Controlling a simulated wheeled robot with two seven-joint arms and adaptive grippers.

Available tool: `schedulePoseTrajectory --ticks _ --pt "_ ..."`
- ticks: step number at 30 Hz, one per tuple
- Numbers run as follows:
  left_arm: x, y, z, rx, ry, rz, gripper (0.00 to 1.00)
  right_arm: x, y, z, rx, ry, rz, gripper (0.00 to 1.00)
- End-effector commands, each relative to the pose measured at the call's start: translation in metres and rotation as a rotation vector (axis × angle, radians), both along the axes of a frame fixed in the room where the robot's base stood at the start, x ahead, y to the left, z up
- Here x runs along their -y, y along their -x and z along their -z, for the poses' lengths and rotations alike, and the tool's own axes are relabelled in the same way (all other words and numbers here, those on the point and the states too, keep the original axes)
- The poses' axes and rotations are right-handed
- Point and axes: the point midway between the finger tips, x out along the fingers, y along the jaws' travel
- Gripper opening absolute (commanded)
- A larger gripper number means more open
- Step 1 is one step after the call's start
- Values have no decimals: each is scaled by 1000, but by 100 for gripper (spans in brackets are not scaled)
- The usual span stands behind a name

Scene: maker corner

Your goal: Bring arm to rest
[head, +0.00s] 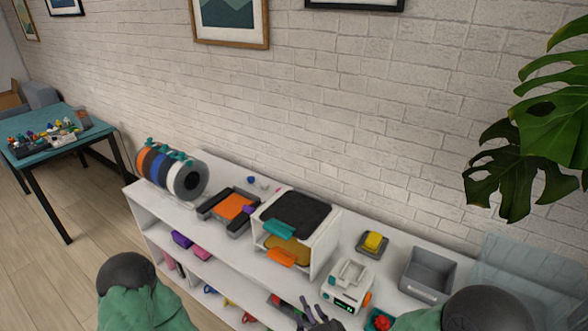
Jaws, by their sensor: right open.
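My right gripper (316,311) shows only in part at the bottom edge of the head view, its dark fingers apart. It is in front of the white shelf unit (222,258), just left of a small white device (349,285) with a green display. I see nothing held between the fingers. The rest of this gripper is cut off by the frame. My left gripper is out of view; only a dark-and-green part of my body shows at lower left.
On the shelf top stand a spool rack (170,172), a black-and-orange tray (232,208), a white open-fronted box (328,242), a yellow-topped block (373,243) and a grey bin (428,273). A plant (545,120) overhangs at right. Open floor (75,270) lies left.

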Motion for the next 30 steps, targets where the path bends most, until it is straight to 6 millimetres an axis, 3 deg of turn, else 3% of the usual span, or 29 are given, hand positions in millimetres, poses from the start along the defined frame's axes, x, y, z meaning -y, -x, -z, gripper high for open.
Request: schedulePoseTrajectory --ticks 8,14,18,24,30 --pt "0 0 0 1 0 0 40 22 9 79 -238 260 -105 53" --pt "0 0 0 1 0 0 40 40 39 146 -447 444 -271 53" --pt "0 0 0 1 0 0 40 50 70 187 -581 534 -419 53" --pt "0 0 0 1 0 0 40 59 122 232 -730 600 -655 53" --pt "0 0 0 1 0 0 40 62 157 251 -797 609 -814 53"
